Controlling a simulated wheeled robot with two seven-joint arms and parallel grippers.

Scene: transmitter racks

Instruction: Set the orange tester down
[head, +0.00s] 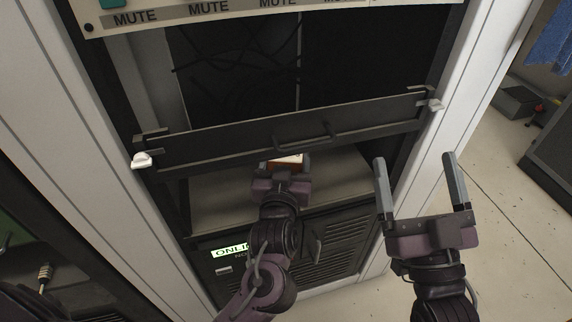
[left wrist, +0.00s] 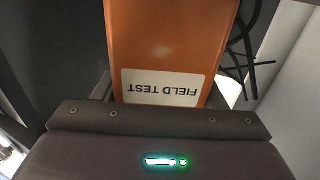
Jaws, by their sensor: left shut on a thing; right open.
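The orange tester (left wrist: 170,40) fills the upper middle of the left wrist view, with a white "FIELD TEST" label facing the camera. In the head view only a small part of the tester (head: 286,160) shows, beyond my left gripper and under the black panel. My left gripper (head: 284,166) is shut on the tester and reaches into the rack opening above a grey shelf (head: 335,180). Whether the tester touches the shelf is hidden. My right gripper (head: 416,180) is open and empty, in front of the rack's right post.
A black panel with handles (head: 300,134) crosses the rack just above my left gripper. A unit with a green "ONLINE"-like display (head: 230,250) sits below the shelf. Black cables (head: 240,50) hang in the upper bay. Open floor (head: 500,200) lies to the right.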

